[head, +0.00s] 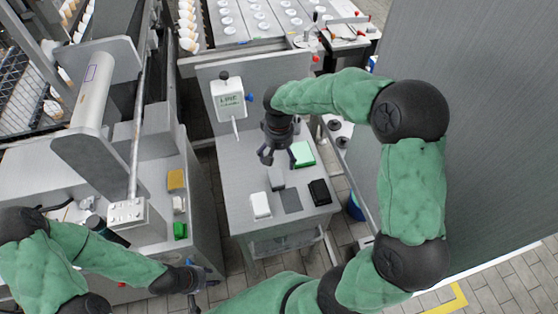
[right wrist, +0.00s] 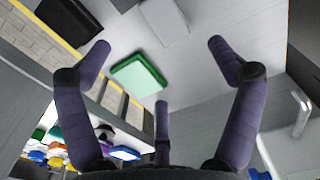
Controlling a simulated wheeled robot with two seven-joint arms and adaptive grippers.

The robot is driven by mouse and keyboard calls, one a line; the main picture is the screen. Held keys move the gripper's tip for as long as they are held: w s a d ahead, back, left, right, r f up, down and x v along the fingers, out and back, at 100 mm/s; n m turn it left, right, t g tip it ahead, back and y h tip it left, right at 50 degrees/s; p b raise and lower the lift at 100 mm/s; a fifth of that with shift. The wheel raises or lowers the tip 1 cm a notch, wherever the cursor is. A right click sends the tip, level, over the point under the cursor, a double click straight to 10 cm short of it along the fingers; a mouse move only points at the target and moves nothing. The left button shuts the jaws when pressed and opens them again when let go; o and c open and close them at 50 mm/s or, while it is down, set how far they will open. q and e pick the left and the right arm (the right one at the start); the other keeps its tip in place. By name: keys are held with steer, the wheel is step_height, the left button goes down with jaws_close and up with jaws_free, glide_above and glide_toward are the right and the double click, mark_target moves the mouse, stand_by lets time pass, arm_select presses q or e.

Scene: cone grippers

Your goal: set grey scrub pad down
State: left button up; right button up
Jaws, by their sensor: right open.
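In the right wrist view the grey pad (right wrist: 163,20) lies flat at the top, beyond the fingertips. My right gripper (head: 277,156) is above the table, behind the grey pad in the head view. Its three fingers (right wrist: 160,75) are spread, with nothing between them. My left gripper (head: 203,286) is low at the left, away from the table; its fingers look spread and empty.
On the table are a green pad (head: 302,154), a white pad (head: 260,205), a black pad (head: 319,192) and a flat dark grey square (head: 291,200). A machine bench (head: 155,190) is left; a grey wall (head: 480,130) is right.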

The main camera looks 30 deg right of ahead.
mark_target(279, 176)
steer(key=shift+o, duration=0.5)
steer(key=shift+r, duration=0.6)
steer(key=shift+f+p, duration=4.5)
steer(key=shift+f, duration=2.4)
steer(key=c, duration=1)
steer(key=shift+r, duration=0.1)
steer(key=shift+c, duration=0.2)
